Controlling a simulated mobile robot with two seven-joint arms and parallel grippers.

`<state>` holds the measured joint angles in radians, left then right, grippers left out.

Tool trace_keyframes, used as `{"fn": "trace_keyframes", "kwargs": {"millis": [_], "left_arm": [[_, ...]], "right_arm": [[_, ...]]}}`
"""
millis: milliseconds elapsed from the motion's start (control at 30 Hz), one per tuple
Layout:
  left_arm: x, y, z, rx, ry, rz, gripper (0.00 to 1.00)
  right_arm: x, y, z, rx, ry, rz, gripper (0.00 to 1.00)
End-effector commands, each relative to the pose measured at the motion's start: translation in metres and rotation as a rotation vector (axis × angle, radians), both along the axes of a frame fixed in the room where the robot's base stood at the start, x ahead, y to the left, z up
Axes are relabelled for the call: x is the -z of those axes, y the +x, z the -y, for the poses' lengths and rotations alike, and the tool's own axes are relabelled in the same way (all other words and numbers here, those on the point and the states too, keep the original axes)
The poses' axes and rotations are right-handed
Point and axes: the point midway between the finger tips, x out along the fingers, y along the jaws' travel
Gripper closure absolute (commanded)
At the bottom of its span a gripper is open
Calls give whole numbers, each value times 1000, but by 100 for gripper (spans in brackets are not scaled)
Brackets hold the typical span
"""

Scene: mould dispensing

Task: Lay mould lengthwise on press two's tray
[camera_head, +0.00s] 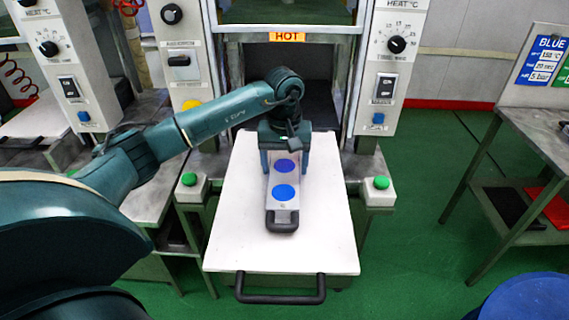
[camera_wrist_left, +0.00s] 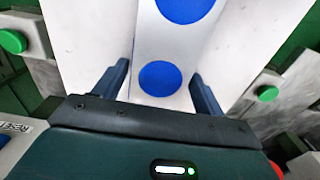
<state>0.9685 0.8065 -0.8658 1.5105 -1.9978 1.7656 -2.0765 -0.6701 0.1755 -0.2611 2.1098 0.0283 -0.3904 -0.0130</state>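The mould (camera_head: 283,207) is a long grey-white block with two blue discs on top and a black handle at its near end. It lies lengthwise, pointing front to back, on the white tray (camera_head: 235,225) of the press with the HOT sign. My left gripper (camera_head: 285,168) reaches down over the mould's far end, one finger on each side. In the left wrist view the fingers (camera_wrist_left: 160,80) straddle the mould (camera_wrist_left: 167,50), apparently with slight gaps. The far end is hidden under my wrist. My right gripper is not in view.
The tray is pulled out, with a black handle (camera_head: 281,290) at its front. Green buttons (camera_head: 189,179) (camera_head: 381,182) flank it. A side table (camera_head: 520,115) with a blue sign (camera_head: 541,58) stands right. A blue round object (camera_head: 535,300) is at lower right.

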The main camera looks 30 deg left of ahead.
Motion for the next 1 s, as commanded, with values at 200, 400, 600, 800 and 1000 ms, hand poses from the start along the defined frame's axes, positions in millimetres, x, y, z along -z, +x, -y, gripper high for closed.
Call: {"fn": "trace_keyframes", "kwargs": {"millis": [200,400,600,800,1000], "left_arm": [[1,-1,0,0,2,-3,11],[4,-2,0,1,2,-10,11],[-5,-1,0,0,2,-4,11],[-48,0,0,1,2,2,11],[-93,0,0,0,1,2,11]], "right_arm": [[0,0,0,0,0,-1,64],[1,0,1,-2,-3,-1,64],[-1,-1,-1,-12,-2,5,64],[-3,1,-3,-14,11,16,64],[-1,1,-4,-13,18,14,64]]}}
